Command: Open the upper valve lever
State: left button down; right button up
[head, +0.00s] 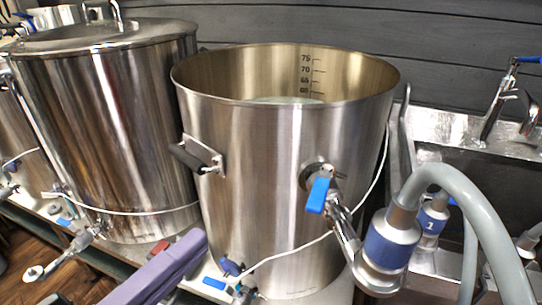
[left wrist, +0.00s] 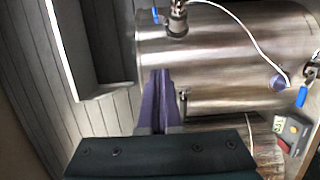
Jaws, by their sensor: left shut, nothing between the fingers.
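The upper valve lever (head: 318,194) is a blue handle on the front of the open steel kettle (head: 255,150). It hangs down and slightly to the left from its valve. A blue lever, apparently the same one, shows at the top of the left wrist view (left wrist: 156,15). My left gripper (head: 197,243) has purple fingers and comes in from the lower left, below and left of the lever, apart from it. In the left wrist view its fingers (left wrist: 161,73) are together and empty in front of the kettle. My right gripper is not in view.
A thick grey hose with a blue-collared coupling (head: 392,240) joins the valve on the right. A kettle handle (head: 197,157) juts out at left. A white cable crosses the kettle's lower front. A lidded kettle (head: 120,120) stands left, a sink tap (head: 505,100) right.

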aim_at(322, 185)
pick_arm(q)
jog(key=w+d+p, duration=0.1)
jog(key=w+d, duration=0.6)
jog(key=d, duration=0.2)
jog(key=shift+d, duration=0.15)
